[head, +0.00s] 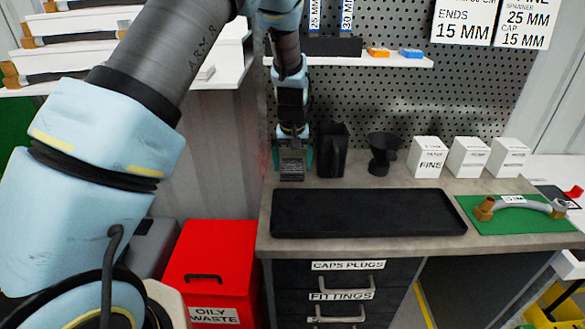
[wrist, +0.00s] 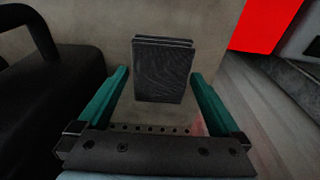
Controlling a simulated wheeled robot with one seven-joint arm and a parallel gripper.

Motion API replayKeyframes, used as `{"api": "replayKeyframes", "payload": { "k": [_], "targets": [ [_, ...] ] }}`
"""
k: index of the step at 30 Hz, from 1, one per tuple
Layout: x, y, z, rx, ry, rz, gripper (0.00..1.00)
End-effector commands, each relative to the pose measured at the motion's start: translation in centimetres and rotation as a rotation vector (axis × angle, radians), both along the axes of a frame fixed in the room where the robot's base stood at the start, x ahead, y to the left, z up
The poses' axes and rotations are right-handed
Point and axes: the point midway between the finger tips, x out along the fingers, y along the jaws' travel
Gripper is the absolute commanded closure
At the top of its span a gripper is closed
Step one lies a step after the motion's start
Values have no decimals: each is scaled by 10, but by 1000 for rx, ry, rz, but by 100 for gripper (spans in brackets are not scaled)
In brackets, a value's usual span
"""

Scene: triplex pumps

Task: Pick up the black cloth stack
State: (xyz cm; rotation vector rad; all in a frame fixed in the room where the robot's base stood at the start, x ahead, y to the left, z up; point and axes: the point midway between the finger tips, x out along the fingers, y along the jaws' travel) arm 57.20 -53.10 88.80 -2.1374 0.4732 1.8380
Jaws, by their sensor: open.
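The black cloth stack (wrist: 162,72) shows in the wrist view as a small dark grey, layered block on the grey bench top. In the head view the stack (head: 291,176) is at the back left corner of the bench, below my gripper (head: 293,158). In the wrist view my gripper (wrist: 160,88) is open, with one teal finger on each side of the stack. Gaps show between the stack and both fingers. I cannot tell how far down the fingers reach beside it.
A black jug (head: 333,150) stands close right of my gripper, then a black funnel (head: 382,152) and white boxes (head: 428,156). An empty black tray (head: 367,213) lies in front. A red oily waste bin (head: 211,268) stands left of the bench. A shelf (head: 350,61) hangs above.

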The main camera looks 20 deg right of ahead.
Motion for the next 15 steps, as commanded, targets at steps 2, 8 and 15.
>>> {"api": "replayKeyframes", "payload": {
  "k": [2, 8, 15],
  "targets": [
    [0, 0, 0, 0, 0, 0, 0],
    [0, 0, 0, 0, 0, 0, 18],
    [0, 0, 0, 0, 0, 0, 45]
  ]
}}
